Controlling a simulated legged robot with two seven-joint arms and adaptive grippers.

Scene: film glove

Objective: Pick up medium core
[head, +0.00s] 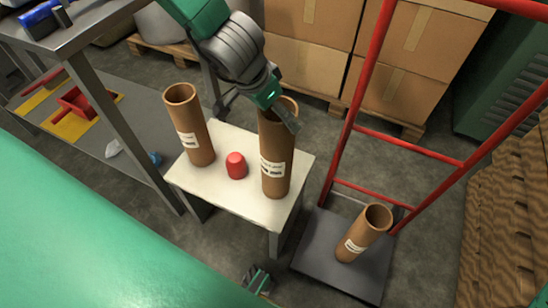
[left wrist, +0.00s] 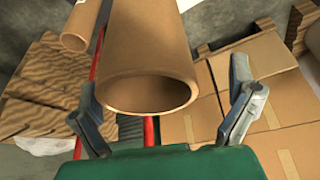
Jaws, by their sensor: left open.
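Three brown cardboard cores are in the head view; their label text is too small to read, so I cannot tell by label which is medium. One core (head: 277,160) stands upright on the right of a small white table, under my left gripper (head: 259,110). A second core (head: 195,130) stands on the table's left. A third core (head: 362,235) stands on the red hand truck. My left gripper is open, its fingers on either side of the right core's top. In the left wrist view this core's open end (left wrist: 150,60) shows between the fingers (left wrist: 167,95).
A red object (head: 236,166) stands on the white table (head: 225,200) between the two cores. A red hand truck (head: 340,285) is on the right. Stacked cartons (head: 410,60) are behind. What looks like my right gripper (head: 258,280) shows at the bottom.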

